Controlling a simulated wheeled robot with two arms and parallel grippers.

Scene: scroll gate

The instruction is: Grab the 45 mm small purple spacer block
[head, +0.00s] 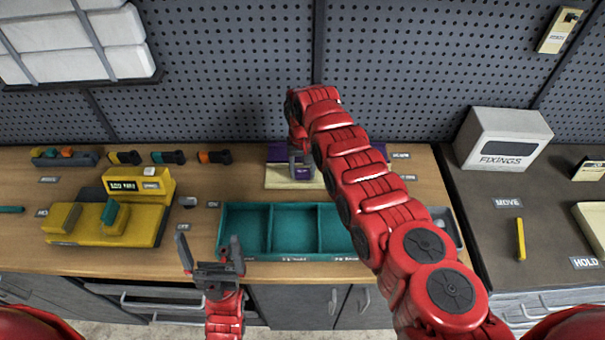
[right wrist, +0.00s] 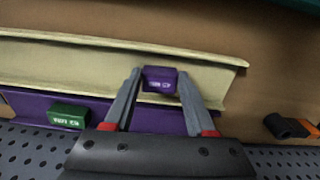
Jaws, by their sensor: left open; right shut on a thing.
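The small purple block (right wrist: 160,80), with pale lettering on its face, sits between the two fingertips of my right gripper (right wrist: 160,84) in the right wrist view. The fingers are shut on its sides. Behind it is a cream ledge or tray (right wrist: 60,68); I cannot tell whether the block touches it. In the head view the purple block (head: 302,173) shows small below my right gripper (head: 300,163), over the cream tray (head: 278,180). My left gripper (head: 211,256) is open and empty, in front of the bench's front edge.
A purple board (head: 277,153) stands behind the tray, with a green block (right wrist: 69,116) on it. A teal compartment bin (head: 270,256) lies in front. A yellow device (head: 130,225) stands at left; a white FIXINGS box (head: 503,137) stands at right. A pegboard wall (head: 230,70) closes the back.

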